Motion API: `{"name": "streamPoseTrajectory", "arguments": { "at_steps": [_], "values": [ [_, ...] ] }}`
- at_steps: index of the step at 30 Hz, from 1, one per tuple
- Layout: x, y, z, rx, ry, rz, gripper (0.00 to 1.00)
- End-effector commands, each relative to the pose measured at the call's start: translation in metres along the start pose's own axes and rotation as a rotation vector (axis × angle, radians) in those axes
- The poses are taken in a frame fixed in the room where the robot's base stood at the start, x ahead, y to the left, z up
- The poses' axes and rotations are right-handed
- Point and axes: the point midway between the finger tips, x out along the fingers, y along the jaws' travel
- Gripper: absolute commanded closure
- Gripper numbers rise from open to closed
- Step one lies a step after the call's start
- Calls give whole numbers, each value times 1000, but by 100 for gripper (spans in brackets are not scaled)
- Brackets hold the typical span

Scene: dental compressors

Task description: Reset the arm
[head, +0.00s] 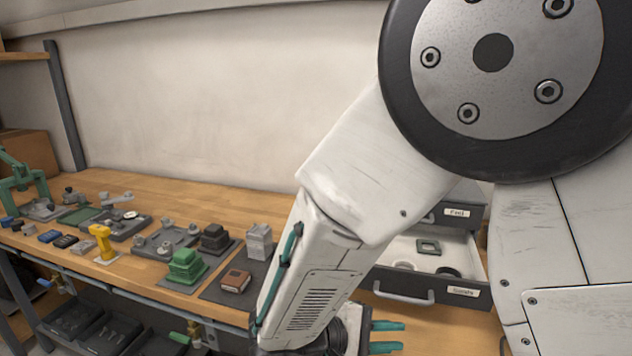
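My arm comes down from the upper right of the head view and bends in front of the wooden workbench. My gripper (402,336) is at the bottom edge, right of centre. Its two teal fingers point right, with a gap between them and nothing visible in it. It is in front of and below an open drawer (403,293). My arm hides part of the bench and of the drawer unit.
A green block (187,266), a brown-topped block (236,281), a grey block (259,242) and a yellow tool (103,243) stand on the workbench (214,209). The open drawer holds a green square part (428,247) and round parts. Black bins (108,329) sit below the bench.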

Motion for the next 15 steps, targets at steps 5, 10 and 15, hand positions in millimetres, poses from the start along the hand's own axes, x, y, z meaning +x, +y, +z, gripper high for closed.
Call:
{"name": "streamPoseTrajectory", "arguments": {
  "at_steps": [5,10,15],
  "values": [
    [15,1,44,-51,-56,-261,80],
    [24,4,88,-38,-57,-546,80],
    [26,9,128,48,2,-825,80]
  ]
}}
